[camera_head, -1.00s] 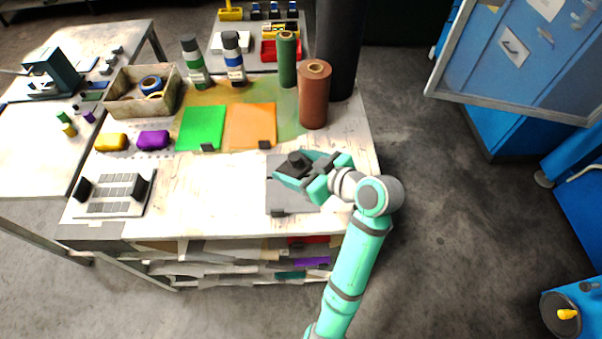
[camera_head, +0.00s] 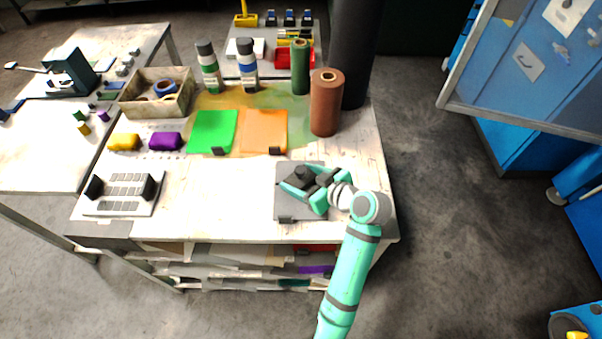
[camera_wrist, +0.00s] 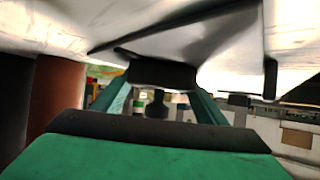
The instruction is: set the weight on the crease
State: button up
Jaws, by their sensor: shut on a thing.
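The weight (camera_head: 302,174) is a small dark block with a round knob on top. My teal gripper (camera_head: 303,182) is shut on it, with its fingers on both sides. The weight is over the grey sheet or plate (camera_head: 293,209) at the right of the bench top. In the wrist view the dark weight (camera_wrist: 160,73) sits between my two teal fingers, close to the pale surface. My gripper hides part of the grey plate, and I cannot make out the crease. I cannot tell whether the weight's underside touches the plate.
A brown roll (camera_head: 325,104) and a green roll (camera_head: 300,68) stand behind my gripper. A green pad (camera_head: 212,131) and an orange pad (camera_head: 264,130) lie to its left. A slotted white board (camera_head: 122,195) lies at the front left. The bench middle (camera_head: 215,190) is clear.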

dwell(0.3)
jog(key=o, duration=2.1)
jog(key=shift+f, duration=0.15)
jog(key=shift+s+d+r, duration=0.1)
jog(key=shift+d+r, duration=0.05)
jog(key=shift+r, duration=0.1)
jog(key=v, duration=1.1)
jog(key=shift+s+d+r, duration=0.1)
jog(key=shift+s+d, duration=0.1)
jog(key=shift+s, duration=0.05)
